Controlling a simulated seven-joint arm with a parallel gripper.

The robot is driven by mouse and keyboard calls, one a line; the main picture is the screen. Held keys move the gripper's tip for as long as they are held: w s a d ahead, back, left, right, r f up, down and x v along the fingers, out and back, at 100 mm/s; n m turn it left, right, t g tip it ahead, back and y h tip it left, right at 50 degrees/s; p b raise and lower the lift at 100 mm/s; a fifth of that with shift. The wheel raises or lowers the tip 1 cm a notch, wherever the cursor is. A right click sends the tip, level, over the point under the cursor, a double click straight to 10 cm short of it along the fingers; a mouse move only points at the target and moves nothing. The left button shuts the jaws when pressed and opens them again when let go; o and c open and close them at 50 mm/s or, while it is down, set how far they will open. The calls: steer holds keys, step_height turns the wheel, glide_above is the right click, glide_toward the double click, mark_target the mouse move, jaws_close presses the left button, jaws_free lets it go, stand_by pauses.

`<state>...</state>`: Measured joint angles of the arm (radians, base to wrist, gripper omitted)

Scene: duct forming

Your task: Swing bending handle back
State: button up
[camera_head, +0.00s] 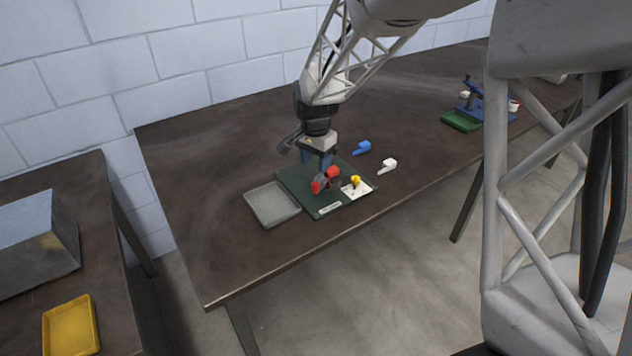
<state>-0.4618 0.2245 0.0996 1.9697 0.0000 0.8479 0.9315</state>
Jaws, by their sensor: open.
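My gripper (318,163) points down over the dark green board (293,184) on the brown table. Its fingers are small and partly hidden among the parts below. A red part (333,174) stands on the board just below and beside the fingers, with another red piece near it. I cannot tell which part is the bending handle, or whether the fingers touch it. A yellow knob (355,181) sits on a white plate at the board's right side.
A grey tray (271,205) adjoins the board's left side. A blue piece (362,147) and a white piece (389,165) lie to the right. A blue device (487,105) with a green base stands far right. The table's left part is clear.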

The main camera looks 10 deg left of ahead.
mark_target(315, 183)
steer(key=shift+f, duration=0.15)
steer(key=shift+f, duration=3.75)
jaws_close()
